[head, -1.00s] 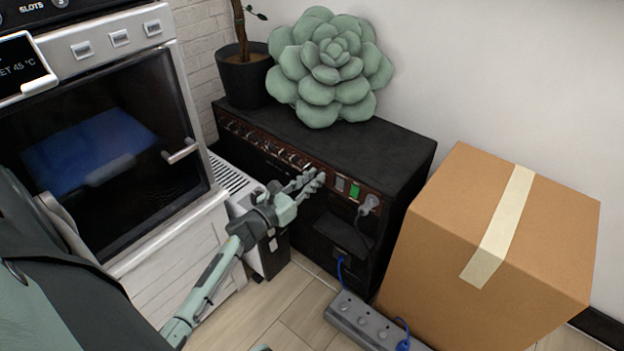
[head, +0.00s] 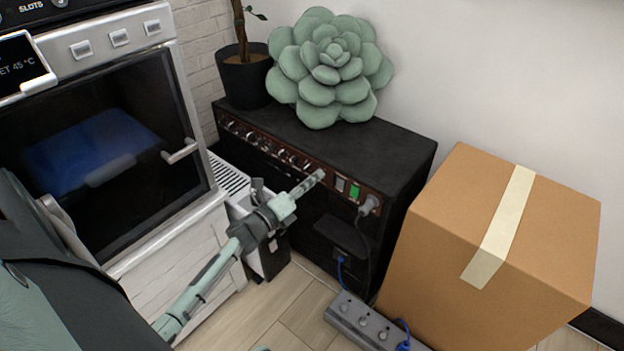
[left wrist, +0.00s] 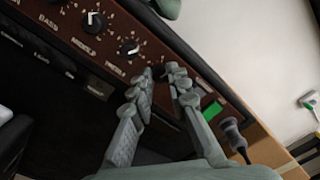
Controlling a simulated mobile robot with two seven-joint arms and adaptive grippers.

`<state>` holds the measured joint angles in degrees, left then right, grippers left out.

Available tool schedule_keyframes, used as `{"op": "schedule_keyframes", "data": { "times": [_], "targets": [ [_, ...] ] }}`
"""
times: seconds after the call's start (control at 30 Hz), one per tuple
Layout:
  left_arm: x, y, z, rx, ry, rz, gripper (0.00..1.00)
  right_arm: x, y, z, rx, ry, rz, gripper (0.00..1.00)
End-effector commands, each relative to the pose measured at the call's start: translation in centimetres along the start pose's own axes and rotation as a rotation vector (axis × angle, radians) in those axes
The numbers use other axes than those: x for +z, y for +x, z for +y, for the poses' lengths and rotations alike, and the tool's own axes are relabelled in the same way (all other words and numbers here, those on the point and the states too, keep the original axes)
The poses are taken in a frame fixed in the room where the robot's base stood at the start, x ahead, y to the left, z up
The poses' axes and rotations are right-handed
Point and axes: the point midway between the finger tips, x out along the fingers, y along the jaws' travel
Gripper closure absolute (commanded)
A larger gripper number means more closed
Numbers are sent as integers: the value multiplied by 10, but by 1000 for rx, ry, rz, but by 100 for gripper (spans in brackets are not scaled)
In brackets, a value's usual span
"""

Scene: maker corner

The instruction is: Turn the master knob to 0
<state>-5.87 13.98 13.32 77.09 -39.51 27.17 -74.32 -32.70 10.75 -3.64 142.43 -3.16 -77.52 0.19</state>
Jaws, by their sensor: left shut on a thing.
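The black amplifier (head: 390,150) stands against the wall, with a brown control panel (left wrist: 60,28) carrying a row of knobs. My left gripper (head: 317,176) reaches the panel's right part, left of the switches. In the left wrist view its fingers (left wrist: 168,76) are shut on a knob at the end of the row, taken to be the master knob. The fingers hide that knob, so its pointer and scale cannot be read. The neighbouring knob (left wrist: 129,48) shows a white pointer and tick marks. My right gripper is not in view.
A green lit switch (head: 354,191) and a plugged grey cable (head: 370,204) are right of the gripper. A cardboard box (head: 480,250) stands to the right, a power strip (head: 362,322) on the floor. An oven-like machine (head: 100,150) is at left.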

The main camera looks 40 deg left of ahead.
Motion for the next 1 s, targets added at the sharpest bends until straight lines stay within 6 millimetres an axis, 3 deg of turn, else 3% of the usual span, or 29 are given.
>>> {"op": "schedule_keyframes", "data": {
  "times": [0.5, 1.0],
  "targets": [
    [0, -1, 0, 1, -490, -13, 100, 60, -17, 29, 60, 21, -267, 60],
    [0, 0, 0, 0, -963, -28, 100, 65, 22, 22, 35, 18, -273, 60]
  ]
}}
